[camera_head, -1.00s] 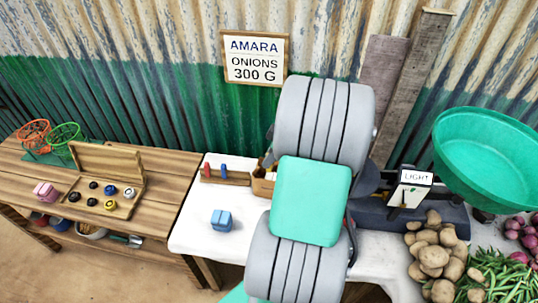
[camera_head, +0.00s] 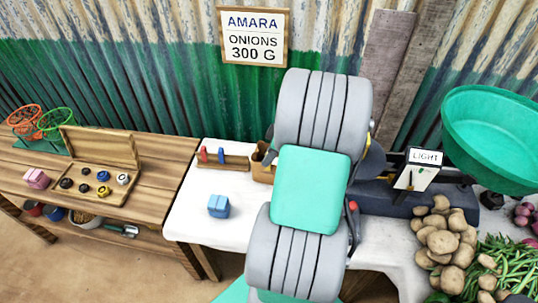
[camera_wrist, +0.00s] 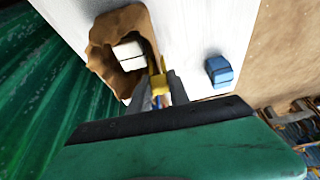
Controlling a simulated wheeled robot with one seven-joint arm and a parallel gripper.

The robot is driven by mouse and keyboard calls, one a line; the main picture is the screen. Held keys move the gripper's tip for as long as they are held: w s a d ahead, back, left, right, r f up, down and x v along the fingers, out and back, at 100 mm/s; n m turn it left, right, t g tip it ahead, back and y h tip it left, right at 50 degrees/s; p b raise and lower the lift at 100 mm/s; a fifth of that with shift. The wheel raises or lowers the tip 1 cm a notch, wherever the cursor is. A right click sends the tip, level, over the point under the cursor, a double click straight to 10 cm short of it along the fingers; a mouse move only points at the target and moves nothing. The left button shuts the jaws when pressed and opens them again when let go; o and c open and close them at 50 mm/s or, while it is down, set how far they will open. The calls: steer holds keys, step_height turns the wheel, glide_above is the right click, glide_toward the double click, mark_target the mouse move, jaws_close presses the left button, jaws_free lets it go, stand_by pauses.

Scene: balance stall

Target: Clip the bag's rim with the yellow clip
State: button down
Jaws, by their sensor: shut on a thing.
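The yellow clip (camera_wrist: 158,83) is held between the dark fingers of my gripper (camera_wrist: 160,92) in the wrist view. The clip lies at the right edge of the brown paper bag's rim (camera_wrist: 106,28); I cannot tell whether its jaws straddle the rim or only lie beside it. The bag is open, with white blocks (camera_wrist: 129,56) inside. In the head view the bag (camera_head: 262,174) shows only partly, at the left of my arm, which hides most of it and the clip.
A blue block (camera_head: 218,207) stands on the white table (camera_head: 190,222), also in the wrist view (camera_wrist: 219,71). A wooden rack (camera_head: 236,162) with red and blue pegs stands behind it. The scale with its green pan (camera_head: 490,150), potatoes (camera_head: 445,243) and beans are at right.

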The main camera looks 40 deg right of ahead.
steer(key=shift+f, duration=0.5)
steer(key=c, duration=1.1)
jaws_free()
steer(key=shift+c, duration=0.2)
steer(key=shift+r, duration=0.1)
steer(key=v, duration=0.7)
steer(key=shift+s+r+b, duration=0.1)
steer(key=shift+r+b, duration=0.2)
steer(key=shift+r, duration=0.05)
steer(key=shift+r, duration=0.1)
